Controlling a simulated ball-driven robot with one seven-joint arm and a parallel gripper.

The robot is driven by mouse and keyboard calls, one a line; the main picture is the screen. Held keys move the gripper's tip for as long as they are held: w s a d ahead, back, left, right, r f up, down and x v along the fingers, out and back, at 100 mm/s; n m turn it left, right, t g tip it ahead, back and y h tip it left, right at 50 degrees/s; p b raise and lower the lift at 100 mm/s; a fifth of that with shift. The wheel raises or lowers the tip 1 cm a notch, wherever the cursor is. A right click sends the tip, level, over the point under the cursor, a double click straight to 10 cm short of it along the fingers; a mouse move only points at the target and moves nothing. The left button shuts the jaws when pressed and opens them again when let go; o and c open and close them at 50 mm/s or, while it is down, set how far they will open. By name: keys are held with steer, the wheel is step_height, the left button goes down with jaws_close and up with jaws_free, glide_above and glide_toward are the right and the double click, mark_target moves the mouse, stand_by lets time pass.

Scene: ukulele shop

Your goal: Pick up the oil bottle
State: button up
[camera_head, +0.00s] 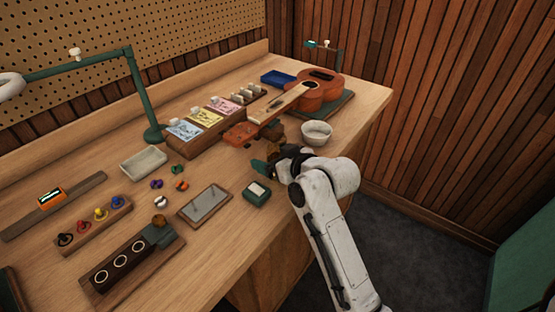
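My white arm reaches in from the lower right, and my dark gripper (270,160) is over the bench near its front edge. The gripper is small and partly covered by my own wrist, so I cannot tell whether its fingers are open or shut. A small dark amber-brown object (278,130) shows just behind the gripper, left of the white bowl. It may be the oil bottle, but it is partly hidden and too small to be sure. I cannot tell whether the gripper touches it.
A white bowl (317,133) stands right of the gripper. A ukulele (318,91) lies behind on a green mat. A dark green box (257,192) and a framed glass plate (204,205) lie in front. A green lamp (139,95) stands at left.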

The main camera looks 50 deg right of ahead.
steer(key=c, duration=1.1)
steer(key=shift+r, duration=0.25)
steer(key=shift+r, duration=1.15)
steer(key=s+a+r+p, duration=0.1)
steer(key=s+r+p, duration=0.2)
steer(key=s, duration=0.1)
steer(key=s+a+r+p, duration=0.2)
steer(key=s+r+p, duration=0.2)
steer(key=s+a+r+p, duration=0.1)
steer(key=s+r+p, duration=0.2)
steer(key=s, duration=0.1)
steer(key=shift+s+a+r, duration=0.15)
steer(key=shift+s+a, duration=0.1)
steer(key=shift+s, duration=0.15)
